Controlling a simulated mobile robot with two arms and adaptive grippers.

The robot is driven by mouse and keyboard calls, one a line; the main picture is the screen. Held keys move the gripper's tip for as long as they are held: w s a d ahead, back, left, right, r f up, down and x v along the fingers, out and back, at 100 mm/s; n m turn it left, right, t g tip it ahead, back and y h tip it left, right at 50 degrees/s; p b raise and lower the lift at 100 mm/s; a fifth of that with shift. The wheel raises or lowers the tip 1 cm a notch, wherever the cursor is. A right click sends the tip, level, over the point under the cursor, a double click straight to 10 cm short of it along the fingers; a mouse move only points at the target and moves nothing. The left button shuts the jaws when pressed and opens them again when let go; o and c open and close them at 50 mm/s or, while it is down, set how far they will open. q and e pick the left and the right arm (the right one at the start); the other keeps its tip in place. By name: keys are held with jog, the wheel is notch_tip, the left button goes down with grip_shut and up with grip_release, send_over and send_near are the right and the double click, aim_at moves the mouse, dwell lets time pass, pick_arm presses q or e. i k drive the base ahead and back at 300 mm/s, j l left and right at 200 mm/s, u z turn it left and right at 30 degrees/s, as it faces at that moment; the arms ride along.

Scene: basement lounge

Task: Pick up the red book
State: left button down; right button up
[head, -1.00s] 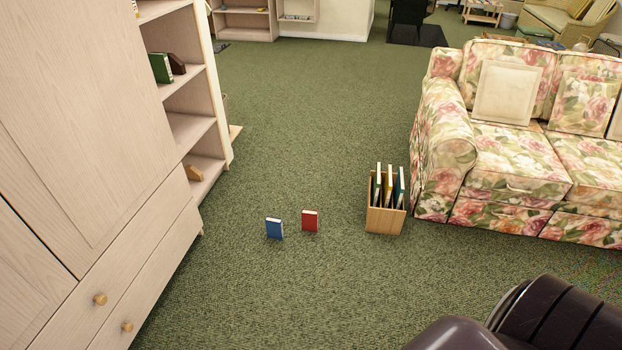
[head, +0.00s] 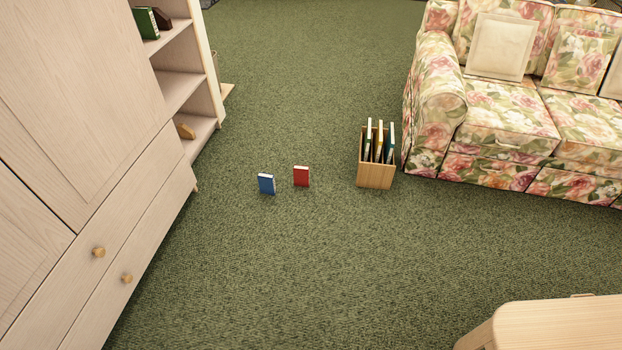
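The red book (head: 301,177) stands upright on the green carpet near the middle of the head view. A blue book (head: 267,184) stands upright just left of it, with a small gap between them. Neither of my grippers shows in the head view, so nothing is seen touching the red book.
A wooden box (head: 375,175) with several upright books stands to the right, beside a floral sofa (head: 500,110). A pale cabinet (head: 95,170) and shelves (head: 180,90) line the left. A wooden furniture top (head: 555,325) is at lower right. The carpet (head: 290,270) in front is clear.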

aim_at(301, 173)
jog(key=i+l, duration=0.25)
jog(key=i, duration=0.15)
jog(key=i+l+z, duration=0.15)
jog(key=i, duration=0.3)
jog(key=i+l, duration=0.25)
jog(key=i, duration=0.15)
jog(key=z, duration=0.05)
